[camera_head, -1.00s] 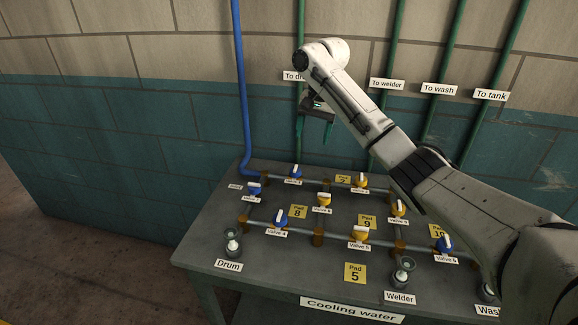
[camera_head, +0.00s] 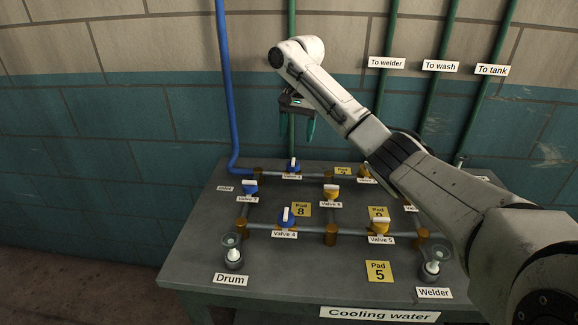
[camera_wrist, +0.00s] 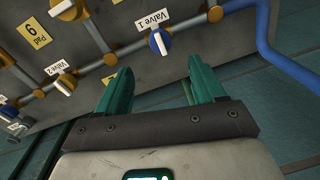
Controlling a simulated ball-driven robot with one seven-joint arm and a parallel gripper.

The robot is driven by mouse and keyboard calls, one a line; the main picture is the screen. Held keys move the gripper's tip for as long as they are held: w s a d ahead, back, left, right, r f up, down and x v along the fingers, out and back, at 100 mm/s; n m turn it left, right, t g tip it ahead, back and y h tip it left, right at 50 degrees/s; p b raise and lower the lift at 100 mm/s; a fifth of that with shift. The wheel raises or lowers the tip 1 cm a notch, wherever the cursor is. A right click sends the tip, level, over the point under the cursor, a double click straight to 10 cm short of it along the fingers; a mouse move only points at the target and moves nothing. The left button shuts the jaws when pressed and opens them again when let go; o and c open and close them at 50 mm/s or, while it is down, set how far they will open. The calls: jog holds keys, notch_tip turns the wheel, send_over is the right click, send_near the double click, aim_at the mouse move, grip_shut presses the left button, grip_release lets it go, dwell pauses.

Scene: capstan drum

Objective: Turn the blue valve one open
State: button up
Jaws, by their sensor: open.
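The blue valve one (camera_head: 292,165), labelled Valve 1, sits on the pipe at the back of the bench. It also shows in the wrist view (camera_wrist: 160,42), where its white handle lies across the pipe. My gripper (camera_head: 297,128) hangs above and near it in the head view, its green fingers spread and empty. In the wrist view my gripper (camera_wrist: 163,72) has the valve in line with the gap between its fingers, beyond the tips. Nothing touches the valve.
A blue pipe (camera_head: 226,90) climbs the wall left of valve one. Yellow valve two (camera_wrist: 65,84) is on the same pipe. The bench front (camera_head: 265,285) has bare room.

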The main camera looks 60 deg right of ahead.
aim_at(293, 162)
jog(key=f, duration=0.3)
jog(key=f+b, duration=0.1)
jog(key=f, duration=0.6)
jog(key=shift+w+a+f+b, duration=0.1)
jog(key=shift+w+f+b, duration=0.1)
jog(key=shift+w+b, duration=0.2)
jog(key=shift+c, duration=0.2)
jog(key=c, duration=1)
